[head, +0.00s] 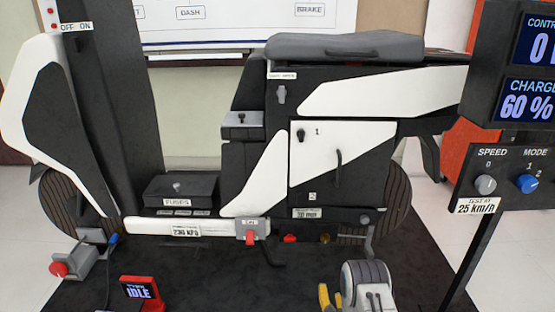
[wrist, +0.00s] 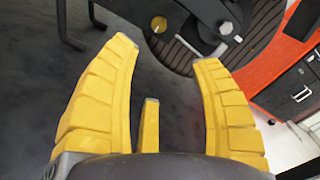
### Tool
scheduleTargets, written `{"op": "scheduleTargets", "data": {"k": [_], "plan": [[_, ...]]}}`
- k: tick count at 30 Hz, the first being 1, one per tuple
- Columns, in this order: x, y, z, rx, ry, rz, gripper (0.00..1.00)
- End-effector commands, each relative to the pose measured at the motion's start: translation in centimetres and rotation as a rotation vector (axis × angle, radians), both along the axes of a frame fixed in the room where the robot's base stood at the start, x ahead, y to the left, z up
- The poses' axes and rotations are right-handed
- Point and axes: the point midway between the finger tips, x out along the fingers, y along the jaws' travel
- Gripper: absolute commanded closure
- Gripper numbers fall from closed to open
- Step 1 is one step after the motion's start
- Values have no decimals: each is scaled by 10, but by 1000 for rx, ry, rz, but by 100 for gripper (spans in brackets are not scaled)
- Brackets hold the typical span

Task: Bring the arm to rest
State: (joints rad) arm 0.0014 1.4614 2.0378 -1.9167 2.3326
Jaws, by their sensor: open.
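My gripper (wrist: 165,54) fills the lower part of the wrist view. Its yellow ribbed fingers stand wide apart with nothing between them. Dark floor mat shows through the gap. In the head view my arm is low at the bottom, right of centre, in front of the scooter (head: 348,98). Only a little yellow of the gripper (head: 328,296) shows there, left of the grey arm link. The gripper is apart from the scooter. The scooter's wheel (wrist: 225,35) and a metal pedal or stand part lie beyond the fingertips in the wrist view.
The black-and-white scooter stands on a dark mat (head: 215,270). A small IDLE display (head: 140,291) and a red-knobbed grey device (head: 70,264) are at the lower left. A control panel (head: 505,182) on a post stands at the right. An orange-red cabinet (wrist: 285,65) is right of the wheel.

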Motion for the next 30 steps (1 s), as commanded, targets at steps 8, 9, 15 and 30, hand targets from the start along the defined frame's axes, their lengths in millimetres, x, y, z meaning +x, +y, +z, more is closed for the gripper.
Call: {"op": "scheduleTargets", "data": {"k": [8, 9, 15, 30], "plan": [[16, 0, 38, -95, 46, 3, 42], [19, 0, 45, -112, 54, 4, 42], [33, 0, 88, -232, 117, 16, 42], [34, 0, 313, -833, 417, 195, 42]]}}
